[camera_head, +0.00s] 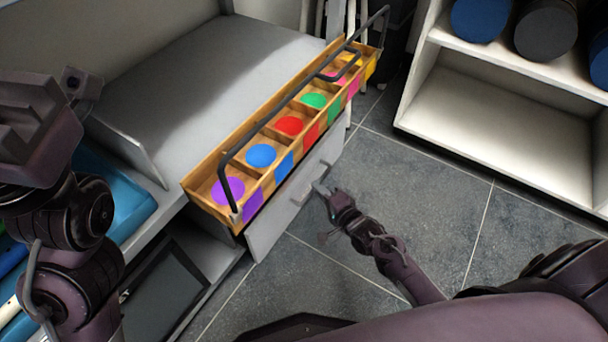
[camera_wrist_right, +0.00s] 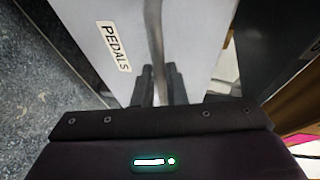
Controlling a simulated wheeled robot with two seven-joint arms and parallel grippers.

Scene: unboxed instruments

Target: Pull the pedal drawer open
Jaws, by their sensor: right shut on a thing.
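The pedal drawer is a grey-white front (camera_head: 268,228) below the wooden tray in the head view. In the right wrist view its front (camera_wrist_right: 92,22) carries a label reading PEDALS (camera_wrist_right: 114,46). A metal bar handle (camera_wrist_right: 154,35) runs along it. My right gripper (camera_head: 327,192) is at the handle, and in the wrist view its two fingers (camera_wrist_right: 160,85) are on either side of the bar, shut on it. How far the drawer stands out is hard to tell. My left arm is at the left of the head view; its fingertips are not clearly visible.
A wooden tray (camera_head: 186,188) with coloured discs in compartments and a dark carrying handle stands at the unit's edge above the drawer. A white shelf (camera_head: 500,105) with round cases stands at the right. The grey tiled floor (camera_head: 420,175) between is clear.

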